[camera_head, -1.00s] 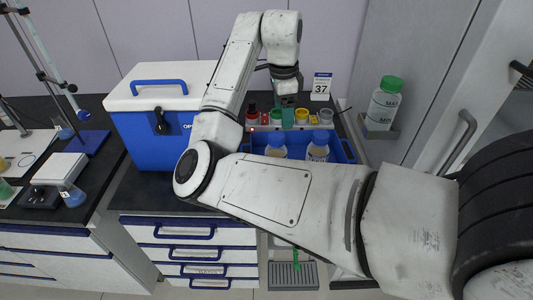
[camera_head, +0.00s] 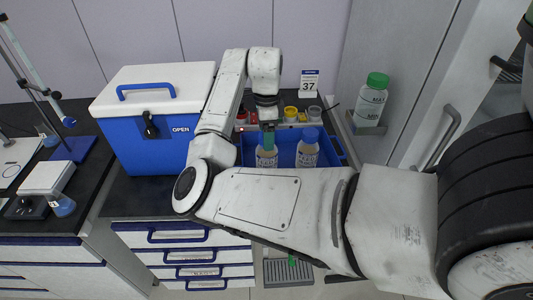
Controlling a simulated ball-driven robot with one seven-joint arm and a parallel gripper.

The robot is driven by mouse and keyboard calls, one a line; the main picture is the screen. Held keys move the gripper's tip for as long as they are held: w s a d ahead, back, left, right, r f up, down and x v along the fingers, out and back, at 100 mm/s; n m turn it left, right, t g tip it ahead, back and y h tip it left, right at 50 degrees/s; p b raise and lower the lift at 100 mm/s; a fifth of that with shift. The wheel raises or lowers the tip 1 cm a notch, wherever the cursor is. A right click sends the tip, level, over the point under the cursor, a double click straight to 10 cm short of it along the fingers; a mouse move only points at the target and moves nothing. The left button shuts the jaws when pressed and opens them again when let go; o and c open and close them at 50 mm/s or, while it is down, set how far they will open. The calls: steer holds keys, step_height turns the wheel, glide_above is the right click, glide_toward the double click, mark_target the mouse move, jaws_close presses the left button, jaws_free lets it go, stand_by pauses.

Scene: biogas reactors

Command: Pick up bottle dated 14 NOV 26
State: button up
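A blue tray (camera_head: 334,158) on the dark bench holds two labelled bottles. The left bottle (camera_head: 266,158) stands upright, with its top hidden behind my gripper. The right bottle (camera_head: 307,153) is upright with a blue cap. The label dates are too small to read, so I cannot tell which is dated 14 NOV 26. My forearm hides the front of the tray.
A blue and white cooler (camera_head: 155,125) stands left of the tray. Coloured-lid jars (camera_head: 291,113) and a sign reading 37 (camera_head: 309,83) are behind. A green-capped bottle (camera_head: 371,100) stands on a shelf at right. Drawers (camera_head: 190,255) are below the bench.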

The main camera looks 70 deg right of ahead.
steer(key=shift+f, duration=0.8)
steer(key=shift+c, duration=0.3)
jaws_close()
steer(key=shift+r, duration=0.1)
